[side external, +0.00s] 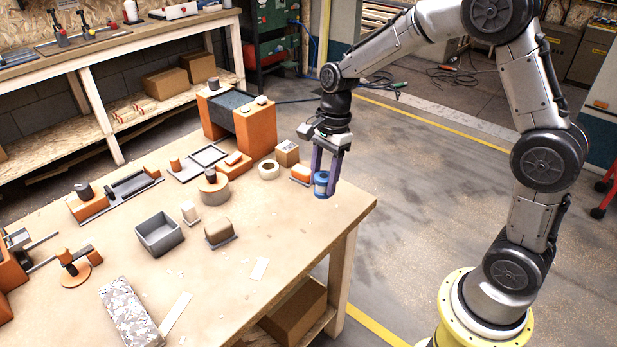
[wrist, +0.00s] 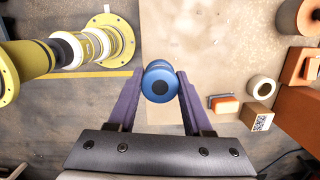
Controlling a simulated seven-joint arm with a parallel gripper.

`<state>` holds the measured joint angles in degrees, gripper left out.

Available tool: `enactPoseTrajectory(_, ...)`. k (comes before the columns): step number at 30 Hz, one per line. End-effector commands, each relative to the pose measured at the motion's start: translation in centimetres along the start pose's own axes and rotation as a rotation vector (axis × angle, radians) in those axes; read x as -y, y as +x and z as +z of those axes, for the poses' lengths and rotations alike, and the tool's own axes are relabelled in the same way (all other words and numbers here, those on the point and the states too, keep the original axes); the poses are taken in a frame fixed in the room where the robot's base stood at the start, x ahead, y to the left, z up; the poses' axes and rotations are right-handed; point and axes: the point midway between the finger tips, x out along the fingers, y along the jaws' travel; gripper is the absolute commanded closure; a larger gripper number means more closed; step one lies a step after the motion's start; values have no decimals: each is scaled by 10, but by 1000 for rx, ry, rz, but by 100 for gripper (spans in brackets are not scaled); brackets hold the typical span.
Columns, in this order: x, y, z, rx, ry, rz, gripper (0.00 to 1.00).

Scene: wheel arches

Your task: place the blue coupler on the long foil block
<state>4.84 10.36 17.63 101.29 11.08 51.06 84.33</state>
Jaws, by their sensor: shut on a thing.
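My gripper (side external: 323,172) points down over the right end of the table, and its two purple fingers are shut on the blue coupler (side external: 321,184). In the wrist view the coupler (wrist: 158,80) is a blue round piece with a dark centre, held between the fingertips. In the side view it is close to the table top; I cannot tell whether it touches. The long foil block (side external: 131,313) is a crinkled silver-grey bar lying at the front left of the table, well away from my gripper.
An orange-and-white block (side external: 300,174), a cardboard cube (side external: 287,153) and a tape roll (side external: 268,170) stand left of my gripper. A grey open bin (side external: 159,234) and a tan block (side external: 219,232) sit mid-table. The table's front right part is mostly clear.

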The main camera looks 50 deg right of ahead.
Motion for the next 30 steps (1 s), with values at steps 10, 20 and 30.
enactPoseTrajectory(10, -11, -5, -1, 0, 20, 0, 100)
enactPoseTrajectory(20, 8, -20, 18, -4, 240, -14, 100)
enactPoseTrajectory(30, 24, -23, 148, -4, 239, -21, 100)
